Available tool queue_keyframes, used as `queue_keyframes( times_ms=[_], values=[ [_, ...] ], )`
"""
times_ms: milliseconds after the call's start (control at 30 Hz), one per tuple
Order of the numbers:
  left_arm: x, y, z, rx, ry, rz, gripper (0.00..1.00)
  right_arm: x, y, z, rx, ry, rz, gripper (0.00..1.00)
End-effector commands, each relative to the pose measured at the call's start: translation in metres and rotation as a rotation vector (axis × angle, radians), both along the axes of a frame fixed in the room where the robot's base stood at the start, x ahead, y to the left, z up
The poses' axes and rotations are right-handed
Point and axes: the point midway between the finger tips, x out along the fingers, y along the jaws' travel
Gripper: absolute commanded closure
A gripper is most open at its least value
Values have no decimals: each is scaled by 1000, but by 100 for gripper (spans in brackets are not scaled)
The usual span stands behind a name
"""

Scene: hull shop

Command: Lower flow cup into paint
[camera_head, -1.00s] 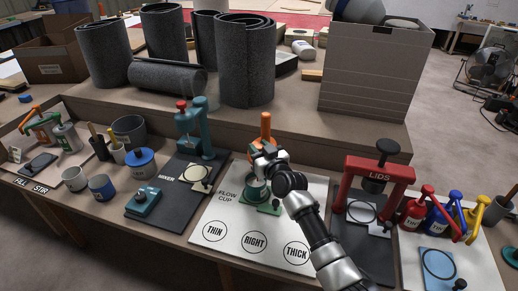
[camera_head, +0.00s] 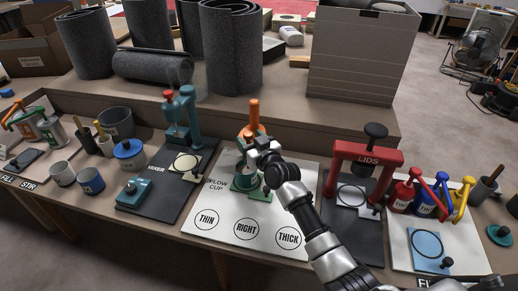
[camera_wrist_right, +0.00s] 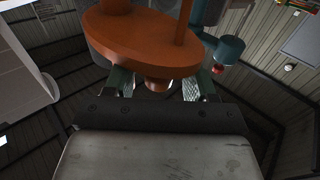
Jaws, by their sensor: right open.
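An orange upright piece (camera_head: 254,115), which seems to be the flow cup's, stands at the back of the white flow-cup mat (camera_head: 218,235). My right gripper (camera_head: 251,135) is at it, partly covering its lower part. In the right wrist view an orange disc (camera_wrist_right: 140,40) with posts and a copper-coloured nozzle fills the upper middle. The fingers of my right gripper (camera_wrist_right: 158,82) are apart on either side of the nozzle. A green cup (camera_head: 246,181) on a green base sits just below the gripper, partly hidden by it. I cannot see paint. My left gripper is not in view.
The teal mixer (camera_head: 187,115) stands to the left and the red lids press (camera_head: 367,152) to the right. Several coloured tins (camera_head: 428,197) stand farther right. A raised ledge with grey rolls (camera_head: 231,50) is behind. The mat's front, with circles THIN, RIGHT and THICK, is clear.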

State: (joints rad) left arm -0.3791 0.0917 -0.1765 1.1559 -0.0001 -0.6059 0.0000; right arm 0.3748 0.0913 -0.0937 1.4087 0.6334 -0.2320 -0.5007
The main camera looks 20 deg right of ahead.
Motion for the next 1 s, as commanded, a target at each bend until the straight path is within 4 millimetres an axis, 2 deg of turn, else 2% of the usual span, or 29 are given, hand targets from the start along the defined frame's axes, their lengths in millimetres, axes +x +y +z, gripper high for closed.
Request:
queue_keyframes(
  times_ms=[33,200,433,633,1000],
  values=[
    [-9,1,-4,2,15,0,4,-10,-2,-3,-2,8,0,44],
    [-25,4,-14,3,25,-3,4,-45,-8,-2,-3,9,1,44],
    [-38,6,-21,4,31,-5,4,-82,-15,-1,-2,5,0,44],
    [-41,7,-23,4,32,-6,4,-93,-17,-1,-2,4,1,44],
    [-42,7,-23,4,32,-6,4,-93,-17,0,-2,3,1,44]
  ],
)
